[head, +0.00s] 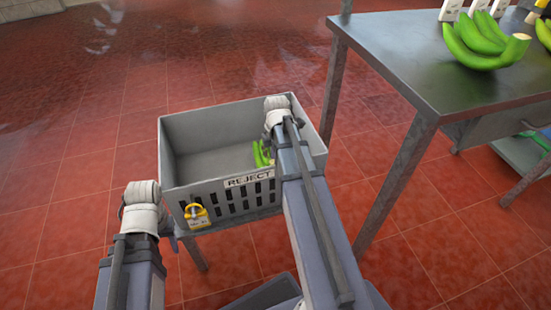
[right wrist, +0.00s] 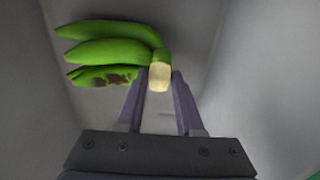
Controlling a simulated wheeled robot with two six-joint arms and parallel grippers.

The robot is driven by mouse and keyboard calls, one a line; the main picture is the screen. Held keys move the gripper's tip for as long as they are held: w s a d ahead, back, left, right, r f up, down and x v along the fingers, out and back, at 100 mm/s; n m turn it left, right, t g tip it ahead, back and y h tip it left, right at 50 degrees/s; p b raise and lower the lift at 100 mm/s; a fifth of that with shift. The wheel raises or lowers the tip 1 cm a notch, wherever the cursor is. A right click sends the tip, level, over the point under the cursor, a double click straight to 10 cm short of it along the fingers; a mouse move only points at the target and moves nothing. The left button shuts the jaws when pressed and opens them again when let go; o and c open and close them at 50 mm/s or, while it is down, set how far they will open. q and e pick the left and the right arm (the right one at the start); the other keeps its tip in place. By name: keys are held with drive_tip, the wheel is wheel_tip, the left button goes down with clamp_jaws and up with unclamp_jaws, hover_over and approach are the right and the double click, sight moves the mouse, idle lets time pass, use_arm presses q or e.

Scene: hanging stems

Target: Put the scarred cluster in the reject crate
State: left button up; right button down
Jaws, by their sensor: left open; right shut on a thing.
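The scarred cluster (right wrist: 115,52) is a green banana bunch with brown patches on one finger. My right gripper (right wrist: 157,82) is shut on its pale cut crown. In the head view the cluster (head: 262,153) shows partly, inside the outline of the grey reject crate (head: 182,200), next to my right wrist. The crate's grey inner surfaces (right wrist: 225,60) surround it in the right wrist view; whether it touches the floor I cannot tell. My left gripper (head: 146,212) is open and empty, left of the crate, its fingertips mostly hidden.
A yellow tag (head: 196,215) hangs on the crate's front. A metal table (head: 415,65) stands at right with a green banana cluster (head: 480,42) and white cards on it. Red tiled floor (head: 80,150) is free at left.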

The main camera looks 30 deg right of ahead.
drive_tip(key=shift+f+b, duration=0.35)
drive_tip(key=shift+c, duration=2.3)
unclamp_jaws()
drive_tip(key=r+p, duration=0.7)
drive_tip(key=r, duration=0.1)
drive_tip(key=shift+s+p, duration=0.2)
drive_tip(key=shift+p, duration=0.2)
wheel_tip(320, 180, up, 17)
drive_tip(key=p, duration=1.7)
